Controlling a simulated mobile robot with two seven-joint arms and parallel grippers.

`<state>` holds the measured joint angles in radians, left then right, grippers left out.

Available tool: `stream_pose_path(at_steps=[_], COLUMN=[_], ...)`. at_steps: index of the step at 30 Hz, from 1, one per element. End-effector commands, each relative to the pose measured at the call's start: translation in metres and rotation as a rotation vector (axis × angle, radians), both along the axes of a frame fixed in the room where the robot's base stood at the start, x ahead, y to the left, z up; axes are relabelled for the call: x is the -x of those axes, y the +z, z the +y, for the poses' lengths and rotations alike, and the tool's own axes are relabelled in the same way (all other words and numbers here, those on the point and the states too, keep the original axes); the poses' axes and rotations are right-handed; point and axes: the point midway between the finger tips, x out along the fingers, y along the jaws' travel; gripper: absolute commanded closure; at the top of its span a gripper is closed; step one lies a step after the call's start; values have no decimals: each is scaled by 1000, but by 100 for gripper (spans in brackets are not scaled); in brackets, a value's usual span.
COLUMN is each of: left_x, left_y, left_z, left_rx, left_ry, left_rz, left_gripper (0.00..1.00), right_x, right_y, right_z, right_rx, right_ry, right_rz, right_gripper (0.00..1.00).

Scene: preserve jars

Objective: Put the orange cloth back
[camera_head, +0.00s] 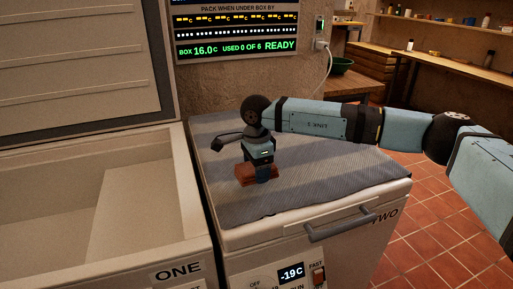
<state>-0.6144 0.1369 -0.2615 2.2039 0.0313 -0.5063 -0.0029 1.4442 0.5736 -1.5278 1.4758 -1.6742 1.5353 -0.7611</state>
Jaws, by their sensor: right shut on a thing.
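The orange cloth (246,176) shows as a small folded, brownish-orange piece low over the grey mat on the lid of the chest marked TWO. My right gripper (262,173) points down from the arm that comes in from the right, and it is shut on the cloth. The fingers hide part of the cloth. I cannot tell whether the cloth touches the mat. My left gripper is not in view.
The grey ribbed mat (325,178) covers the closed lid of chest TWO (260,240), which has a front handle (340,226). Chest ONE (178,240) stands open at left. A display panel (237,30) hangs behind. A green bowl (341,65) and shelves stand at the back right.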

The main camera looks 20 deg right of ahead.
Motion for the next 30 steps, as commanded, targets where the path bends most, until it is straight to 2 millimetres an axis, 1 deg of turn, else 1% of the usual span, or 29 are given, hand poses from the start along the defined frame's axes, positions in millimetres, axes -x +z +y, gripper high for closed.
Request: stream_pose_path(at_steps=[1,3,7,11,19,24,25,26,27,28,30], left_x=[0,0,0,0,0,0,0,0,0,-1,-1], left_y=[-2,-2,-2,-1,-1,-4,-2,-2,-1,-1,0], left_z=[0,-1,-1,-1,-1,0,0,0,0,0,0], left_rx=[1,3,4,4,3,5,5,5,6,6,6], left_ry=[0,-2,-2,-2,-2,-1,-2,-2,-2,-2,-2], left_rz=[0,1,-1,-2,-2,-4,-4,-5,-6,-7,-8], left_gripper=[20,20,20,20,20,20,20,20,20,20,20], right_x=[0,0,0,0,0,0,0,0,0,0,0], right_y=[-11,-21,-33,-37,-37,-43,-41,-41,-41,-41,-41], right_z=[0,0,0,0,0,0,0,0,0,0,0], right_rx=[0,0,0,0,0,0,0,0,0,0,0], right_ry=[0,0,0,0,0,0,0,0,0,0,0], right_rz=[3,2,0,0,0,0,0,0,0,0,0], right_gripper=[52,52,52,52,52,52,24,17,7,5,5])
